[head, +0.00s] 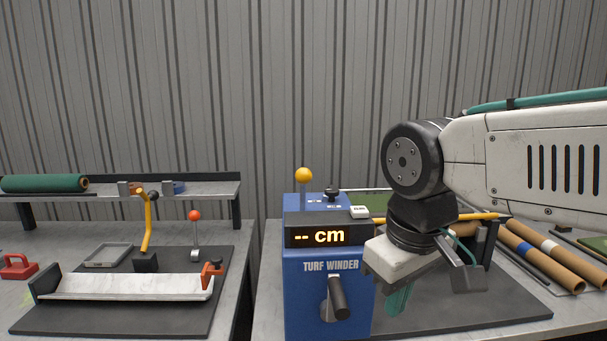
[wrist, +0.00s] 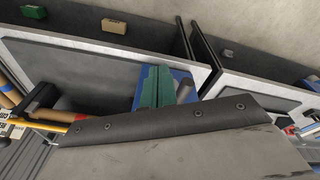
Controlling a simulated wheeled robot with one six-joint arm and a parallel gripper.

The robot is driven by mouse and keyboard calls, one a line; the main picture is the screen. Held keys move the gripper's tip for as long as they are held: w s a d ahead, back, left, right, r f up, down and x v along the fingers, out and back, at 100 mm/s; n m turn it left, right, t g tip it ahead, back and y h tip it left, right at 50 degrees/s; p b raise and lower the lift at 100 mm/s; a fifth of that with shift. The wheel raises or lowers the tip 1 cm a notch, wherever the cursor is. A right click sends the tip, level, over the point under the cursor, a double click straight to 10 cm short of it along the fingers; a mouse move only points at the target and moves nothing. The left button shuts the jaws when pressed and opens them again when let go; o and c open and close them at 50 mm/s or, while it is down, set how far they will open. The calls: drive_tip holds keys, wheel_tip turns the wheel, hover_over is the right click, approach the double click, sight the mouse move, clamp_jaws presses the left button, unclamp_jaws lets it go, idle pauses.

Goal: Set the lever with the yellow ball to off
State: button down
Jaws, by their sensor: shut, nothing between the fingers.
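The lever with the yellow ball (head: 303,175) stands upright on top of the blue turf winder (head: 300,265), near its left side. Its short rod drops into the top panel, whose small markings I cannot read. The winder's display reads "-- cm". My gripper (head: 397,301) hangs to the right of the winder, below the height of the yellow ball and apart from it. Its teal fingers are shut and empty. In the wrist view the fingers (wrist: 157,88) appear in front of part of the blue winder (wrist: 179,75). The yellow ball cannot be made out there.
A dark knob (head: 332,193) and a white button (head: 359,212) share the winder's top. A black crank (head: 338,298) juts from its front. A red-ball lever (head: 195,216) stands on the left bench beside a white trough (head: 130,287). Cardboard tubes (head: 545,258) lie at right.

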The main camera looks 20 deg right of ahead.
drive_tip(key=w+a+r+n+t+h, duration=0.1)
drive_tip(key=w+a+r+n, duration=0.2)
drive_tip(key=w+r, duration=0.6)
drive_tip(key=w+a+r+n+t, duration=0.1)
drive_tip(key=w+a+r+n, duration=0.3)
drive_tip(key=w+r+n, duration=0.3)
drive_tip(key=w+r, duration=0.2)
drive_tip(key=w, duration=0.1)
drive_tip(key=shift+w+r+t+h, duration=0.3)
drive_tip(key=shift+w+t+h, duration=0.05)
drive_tip(key=shift+t+h, duration=0.05)
drive_tip(key=shift+f, duration=0.1)
drive_tip(key=x, duration=1)
drive_tip(key=shift+f, duration=0.15)
drive_tip(key=shift+w+d+r, duration=0.2)
drive_tip(key=shift+w+d, duration=0.15)
drive_tip(key=shift+w, duration=0.25)
drive_tip(key=shift+w+d+r, duration=0.2)
drive_tip(key=shift+w+d, duration=0.1)
drive_tip(key=shift+w, duration=0.3)
drive_tip(key=shift+w+d+r, duration=0.15)
drive_tip(key=shift+w+d, duration=0.1)
drive_tip(key=shift+w, duration=0.3)
drive_tip(key=shift+w, duration=0.1)
